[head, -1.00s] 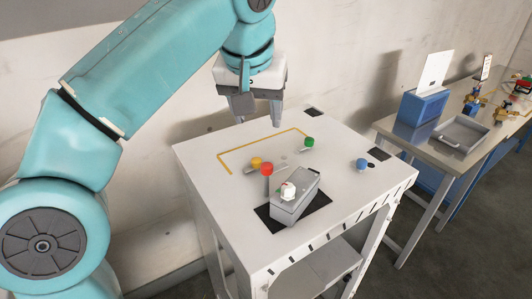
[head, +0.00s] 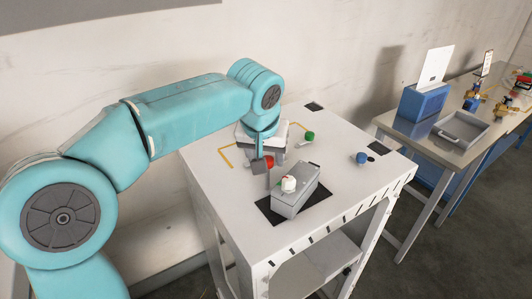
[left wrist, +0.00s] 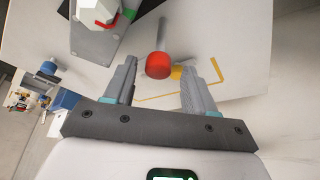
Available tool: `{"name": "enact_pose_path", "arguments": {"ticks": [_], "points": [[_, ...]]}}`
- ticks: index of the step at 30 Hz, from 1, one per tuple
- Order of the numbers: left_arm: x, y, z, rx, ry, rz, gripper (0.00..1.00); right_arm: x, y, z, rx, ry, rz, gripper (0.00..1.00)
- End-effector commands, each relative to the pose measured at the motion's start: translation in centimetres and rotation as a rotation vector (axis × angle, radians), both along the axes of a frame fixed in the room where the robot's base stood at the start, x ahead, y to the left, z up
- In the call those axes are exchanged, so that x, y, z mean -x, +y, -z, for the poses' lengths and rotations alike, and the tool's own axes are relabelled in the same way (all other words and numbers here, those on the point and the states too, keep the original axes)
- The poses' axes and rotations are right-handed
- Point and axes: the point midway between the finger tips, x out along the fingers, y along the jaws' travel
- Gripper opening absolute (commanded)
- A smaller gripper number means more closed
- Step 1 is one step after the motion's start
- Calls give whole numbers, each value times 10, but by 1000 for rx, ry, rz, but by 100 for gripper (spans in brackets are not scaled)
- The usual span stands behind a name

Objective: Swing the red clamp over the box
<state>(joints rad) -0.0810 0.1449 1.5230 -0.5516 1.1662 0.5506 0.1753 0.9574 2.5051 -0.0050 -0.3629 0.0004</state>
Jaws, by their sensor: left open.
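The red clamp's round red knob (head: 269,161) stands beside the grey box (head: 296,199), on its far left side. In the left wrist view, the red knob (left wrist: 159,66) sits on a grey bar (left wrist: 159,36). The box (left wrist: 97,43) carries a white knob with a red band and is at the upper left there. My left gripper (left wrist: 160,88) is open, with the red knob between and just beyond its fingertips. In the head view the gripper (head: 264,166) is low over the table at the knob, its fingers partly hidden. My right gripper is not in view.
A green knob (head: 307,136) and a blue knob (head: 361,158) stand on the white table (head: 345,180). A yellow knob (left wrist: 177,72) is just past the red one. A side bench (head: 430,130) at the right holds a blue box and a grey tray.

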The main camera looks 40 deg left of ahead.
Motion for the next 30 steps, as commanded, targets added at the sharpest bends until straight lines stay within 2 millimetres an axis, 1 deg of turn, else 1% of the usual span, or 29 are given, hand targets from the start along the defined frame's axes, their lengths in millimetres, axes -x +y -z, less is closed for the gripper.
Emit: {"name": "enact_pose_path", "arguments": {"ticks": [6,7,8,9,12,23,30], "points": [[-1,0,1,0,0,0,55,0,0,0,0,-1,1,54],[-1,0,1,0,0,0,52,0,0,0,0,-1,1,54],[0,0,1,0,0,0,42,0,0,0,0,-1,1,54],[0,0,1,0,0,0,29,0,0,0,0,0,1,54],[0,1,1,-1,0,0,0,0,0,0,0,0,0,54],[-1,1,0,-1,-2,10,0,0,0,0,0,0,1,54],[-1,2,0,-1,-3,100,0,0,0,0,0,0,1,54]]}}
